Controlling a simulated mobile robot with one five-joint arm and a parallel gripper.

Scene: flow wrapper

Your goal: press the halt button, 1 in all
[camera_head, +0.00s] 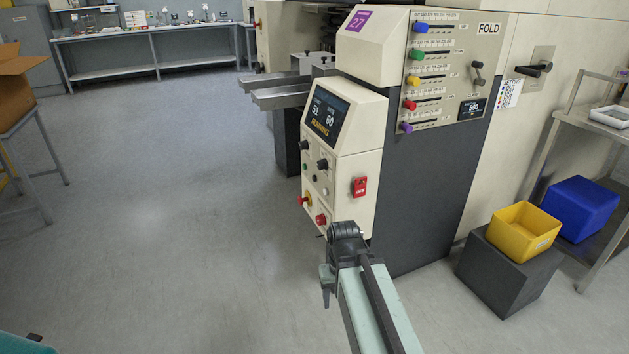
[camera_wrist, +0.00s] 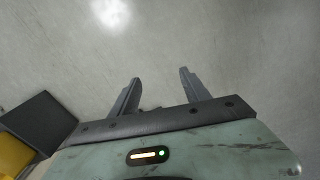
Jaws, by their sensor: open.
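The control panel (camera_head: 340,170) is a cream box on the machine's front with a lit screen (camera_head: 326,116) reading RUNNING. No label shows which is the halt button. My gripper (camera_head: 327,298) hangs just below and in front of the panel, pointing down, apart from the buttons. In the wrist view its two fingers (camera_wrist: 159,74) are spread over bare floor, with nothing between them.
A red tag or switch (camera_head: 359,187) is on the panel's side. A yellow bin (camera_head: 522,229) stands on a dark block (camera_head: 507,273) at right, by a blue bin (camera_head: 580,208). The floor (camera_head: 170,220) at left is clear.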

